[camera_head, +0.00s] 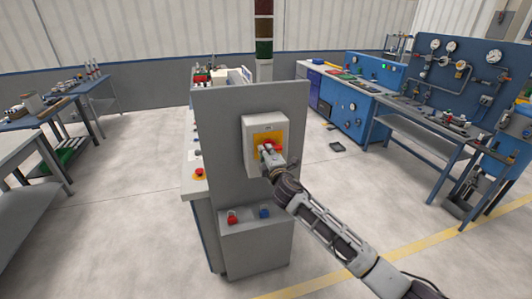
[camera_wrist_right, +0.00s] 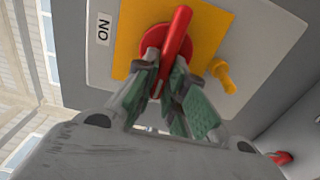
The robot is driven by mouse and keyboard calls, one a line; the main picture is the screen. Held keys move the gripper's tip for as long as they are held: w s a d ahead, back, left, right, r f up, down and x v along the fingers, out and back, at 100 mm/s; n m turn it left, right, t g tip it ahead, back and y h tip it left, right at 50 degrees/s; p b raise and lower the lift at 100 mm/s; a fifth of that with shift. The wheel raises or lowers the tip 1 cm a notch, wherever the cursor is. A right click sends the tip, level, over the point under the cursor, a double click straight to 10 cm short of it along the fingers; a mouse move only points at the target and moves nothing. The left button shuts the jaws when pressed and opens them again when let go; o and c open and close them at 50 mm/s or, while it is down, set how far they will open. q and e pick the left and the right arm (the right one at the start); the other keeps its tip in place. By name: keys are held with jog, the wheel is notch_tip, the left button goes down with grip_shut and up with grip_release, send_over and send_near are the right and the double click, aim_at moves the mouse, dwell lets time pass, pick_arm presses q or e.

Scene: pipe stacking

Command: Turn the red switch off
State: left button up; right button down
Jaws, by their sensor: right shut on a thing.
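The red switch (camera_head: 272,146) sits on a yellow plate on a light grey box on the upright panel. In the right wrist view the red switch (camera_wrist_right: 177,37) shows as a long handle on a round red base, tilted a little, its far end pointing up in the picture. The label "ON" (camera_wrist_right: 103,29) is to its left. My right gripper (camera_head: 267,152) is at the switch; in the right wrist view its green-padded fingers (camera_wrist_right: 168,85) are shut on the handle's near end. The handle's tip between the fingers is partly hidden. My left gripper is not in view.
A yellow knob (camera_wrist_right: 222,74) sticks out beside the switch. Below the box, a grey ledge carries a red button (camera_head: 233,217) and a blue button (camera_head: 264,211).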

jog(key=c, duration=1.5)
grip_release()
jog(key=shift+f, duration=0.1)
jog(key=shift+s, duration=0.1)
jog(key=shift+v, duration=5.9)
